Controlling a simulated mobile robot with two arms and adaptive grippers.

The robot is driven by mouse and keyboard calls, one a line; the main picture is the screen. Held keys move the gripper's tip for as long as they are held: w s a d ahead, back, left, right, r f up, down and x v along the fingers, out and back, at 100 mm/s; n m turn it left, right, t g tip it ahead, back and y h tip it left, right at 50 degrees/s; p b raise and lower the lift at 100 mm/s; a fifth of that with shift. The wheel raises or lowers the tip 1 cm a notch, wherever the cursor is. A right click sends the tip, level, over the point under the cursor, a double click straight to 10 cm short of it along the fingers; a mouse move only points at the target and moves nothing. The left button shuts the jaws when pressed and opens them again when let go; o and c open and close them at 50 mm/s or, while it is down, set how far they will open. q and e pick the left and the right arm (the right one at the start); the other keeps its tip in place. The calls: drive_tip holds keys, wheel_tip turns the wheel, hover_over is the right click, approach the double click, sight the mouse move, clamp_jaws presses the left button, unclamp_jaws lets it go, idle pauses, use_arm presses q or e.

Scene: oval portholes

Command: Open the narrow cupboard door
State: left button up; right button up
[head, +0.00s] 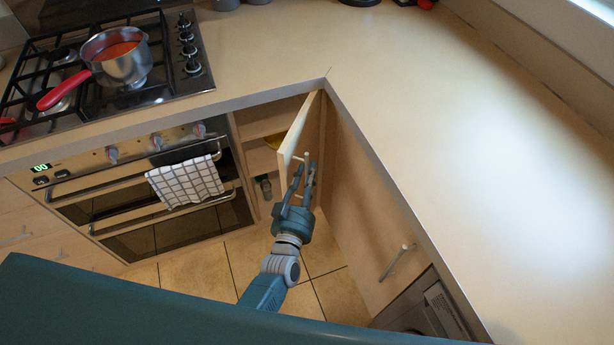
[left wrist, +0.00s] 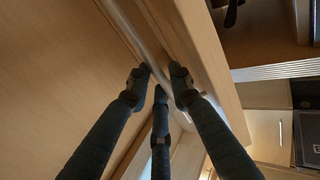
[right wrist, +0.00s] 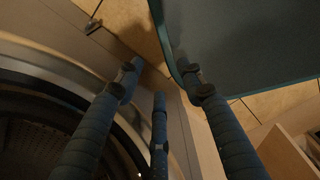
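The narrow cupboard door (head: 295,134) stands swung well out from its opening in the inner corner, in the head view. Shelves (head: 263,121) show inside to its left. Its pale bar handle (head: 307,158) is on the face turned to the right. My left gripper (head: 307,168) is at this handle, its fingers drawn in around it. In the left wrist view the fingertips (left wrist: 159,72) sit on both sides of the bar, partly hiding it. My right gripper (right wrist: 160,68) is open and empty, in front of a round appliance door in the right wrist view.
An oven (head: 150,195) with a checked towel (head: 185,182) is left of the cupboard. A red-handled pot (head: 117,57) stands on the hob. Tiled floor (head: 200,272) is clear.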

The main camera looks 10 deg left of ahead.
use_arm(q)
drive_tip(key=shift+o, duration=0.7)
drive_tip(key=shift+w+f, duration=0.2)
drive_tip(key=s, duration=1.2)
drive_tip(key=shift+a, duration=0.35)
use_arm(e)
drive_tip(key=shift+d, duration=0.25)
use_arm(q)
drive_tip(key=shift+c, duration=0.3)
